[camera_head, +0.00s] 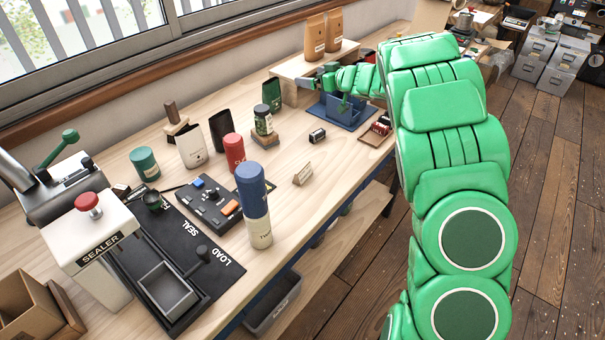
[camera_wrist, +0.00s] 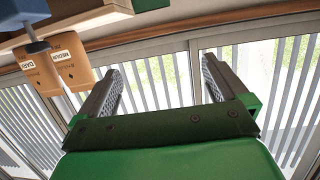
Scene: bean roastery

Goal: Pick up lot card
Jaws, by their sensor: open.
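A small tan card (camera_head: 302,174) with print too small to read stands on the bench near its front edge; it may be the lot card, but I cannot tell for sure. My gripper (camera_head: 308,83) is at the far end of the bench, beside the raised wooden shelf and above a blue holder (camera_head: 349,115). It is well behind the tan card and apart from it. In the wrist view my gripper (camera_wrist: 162,66) is open, with nothing between its fingers, and faces the window. The card does not show in the wrist view.
Two brown bags (camera_head: 315,38) stand on the wooden shelf (camera_head: 293,68). A blue-capped cylinder (camera_head: 252,190), a red canister (camera_head: 233,151) and a black control box (camera_head: 209,203) stand left of the card. A sealer (camera_head: 97,236) is at front left.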

